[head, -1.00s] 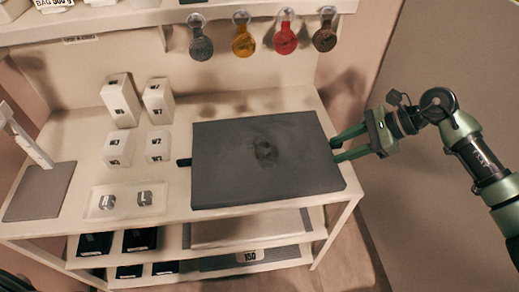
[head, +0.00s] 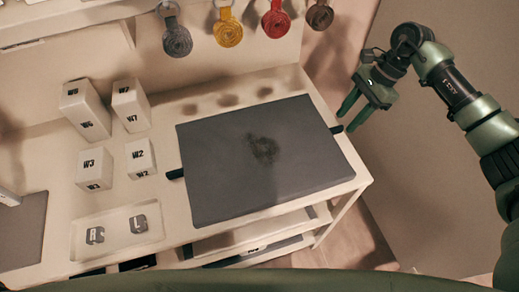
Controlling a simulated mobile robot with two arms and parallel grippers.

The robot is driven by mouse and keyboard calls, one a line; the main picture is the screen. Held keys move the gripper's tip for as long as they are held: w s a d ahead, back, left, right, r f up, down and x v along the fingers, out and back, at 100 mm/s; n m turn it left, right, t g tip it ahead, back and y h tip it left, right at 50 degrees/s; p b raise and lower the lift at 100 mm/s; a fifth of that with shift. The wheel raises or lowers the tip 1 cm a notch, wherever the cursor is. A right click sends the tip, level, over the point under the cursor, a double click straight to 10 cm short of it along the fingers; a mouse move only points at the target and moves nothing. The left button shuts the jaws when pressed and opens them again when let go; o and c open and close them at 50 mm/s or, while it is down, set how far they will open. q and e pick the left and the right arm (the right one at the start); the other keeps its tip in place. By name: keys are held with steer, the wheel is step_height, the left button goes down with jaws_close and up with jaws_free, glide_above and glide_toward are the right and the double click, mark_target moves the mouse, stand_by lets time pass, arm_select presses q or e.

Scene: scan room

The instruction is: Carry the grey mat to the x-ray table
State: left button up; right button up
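The grey mat (head: 230,175) lies flat on the white shelf unit's top, a dark round smudge on its surface. It has a dark tab (head: 175,174) on its left edge and another dark tab (head: 337,129) on its right edge. My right gripper (head: 346,122) is open and empty, just off the mat's right edge by the right tab. Its two green fingers point down toward the tab; I cannot tell whether they touch it. My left gripper is not in view. The x-ray table is not identifiable in view.
Several white labelled boxes (head: 92,168) stand left of the mat. A clear tray (head: 117,232) holds two grey markers marked R and L. Another grey panel (head: 22,232) lies at far left. Round coloured tags (head: 229,33) hang behind. Lower shelves (head: 260,232) sit below.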

mark_target(338, 127)
steer(key=x, duration=0.3)
steer(key=shift+w+a, duration=0.1)
steer(key=shift+a, duration=0.1)
steer(key=shift+a+f+b, duration=0.15)
steer(key=shift+f+b, duration=0.15)
steer(key=shift+f, duration=0.05)
jaws_close()
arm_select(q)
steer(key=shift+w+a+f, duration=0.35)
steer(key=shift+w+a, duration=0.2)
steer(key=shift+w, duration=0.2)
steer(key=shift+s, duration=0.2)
